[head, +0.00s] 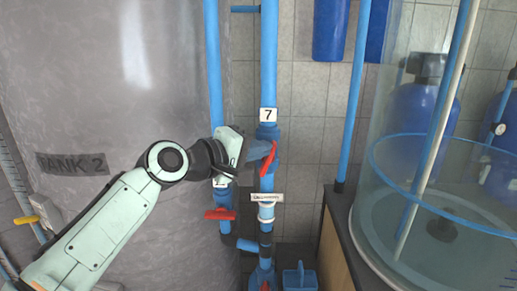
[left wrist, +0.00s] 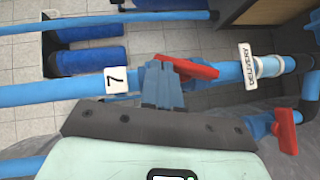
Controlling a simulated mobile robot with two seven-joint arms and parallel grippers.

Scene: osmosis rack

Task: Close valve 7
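Valve 7 has a red lever handle (head: 270,160) on a blue vertical pipe, just below a white label "7" (head: 268,114). The handle lies roughly along the pipe, slightly tilted. The handle (left wrist: 193,69) and the label (left wrist: 117,79) also show in the left wrist view. My left gripper (head: 264,150) reaches in from the left to the valve. Its blue-grey fingers (left wrist: 165,83) are close together at the handle and cover part of it and the valve body. I cannot tell whether the handle is between them. My right gripper is not in view.
Another red handle (head: 220,214) is on the neighbouring pipe, lower left. A "DELIVERY" label (left wrist: 247,66) is on the valve 7 pipe. The grey tank 2 (head: 110,90) stands left and a clear round tank (head: 380,215) right. Tiled wall shows behind.

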